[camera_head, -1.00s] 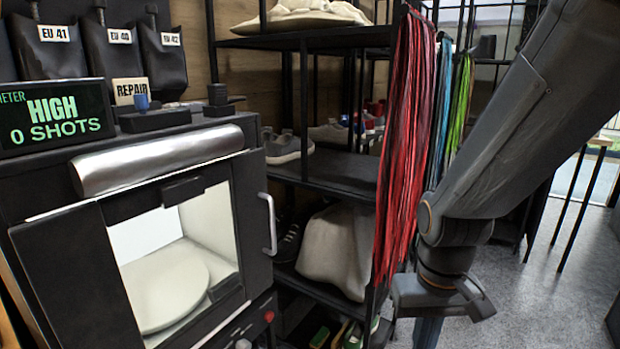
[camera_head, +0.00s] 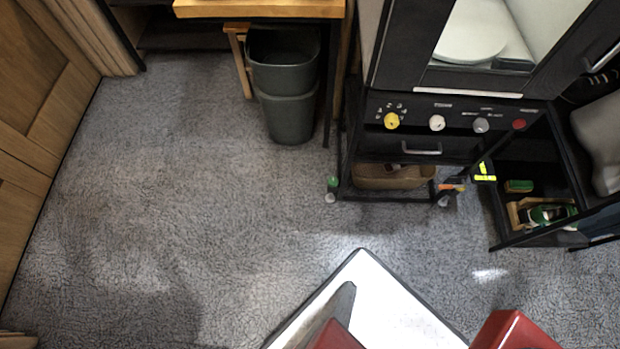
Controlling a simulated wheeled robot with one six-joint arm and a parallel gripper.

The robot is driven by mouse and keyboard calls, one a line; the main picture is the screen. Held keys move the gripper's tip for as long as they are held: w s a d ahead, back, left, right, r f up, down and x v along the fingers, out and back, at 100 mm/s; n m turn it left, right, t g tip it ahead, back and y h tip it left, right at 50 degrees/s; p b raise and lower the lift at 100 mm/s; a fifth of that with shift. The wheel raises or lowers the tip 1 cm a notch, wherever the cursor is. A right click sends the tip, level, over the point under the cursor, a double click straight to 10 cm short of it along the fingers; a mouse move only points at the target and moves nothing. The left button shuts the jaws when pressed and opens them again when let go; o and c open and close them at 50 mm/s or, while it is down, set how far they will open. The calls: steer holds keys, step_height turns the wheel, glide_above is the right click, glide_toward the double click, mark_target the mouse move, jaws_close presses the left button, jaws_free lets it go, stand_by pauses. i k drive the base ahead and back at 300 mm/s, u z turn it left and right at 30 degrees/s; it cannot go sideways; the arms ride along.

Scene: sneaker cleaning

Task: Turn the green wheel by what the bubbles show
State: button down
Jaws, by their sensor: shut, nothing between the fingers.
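A small green piece (camera_head: 333,183), likely the green wheel, is low at the left front foot of the black cabinet's stand, with a pale foot (camera_head: 330,198) below it. Two short yellow-green bars (camera_head: 485,178) form an L shape right of the cabinet's lower front. They look like bubble vials, but the bubbles are too small to read. An orange piece (camera_head: 451,186) is by the right front foot.
The black cabinet's panel (camera_head: 460,119) has yellow, white, grey and red knobs. A brown basket (camera_head: 392,177) is underneath. A grey bin (camera_head: 285,90) stands to the left, and a shelf with green boxes (camera_head: 519,186) to the right. The carpet (camera_head: 190,200) in front is clear.

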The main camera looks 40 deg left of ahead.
mark_target(332, 181)
steer(key=u, duration=0.25)
steer(key=k, duration=0.7)
steer(key=u, duration=0.5)
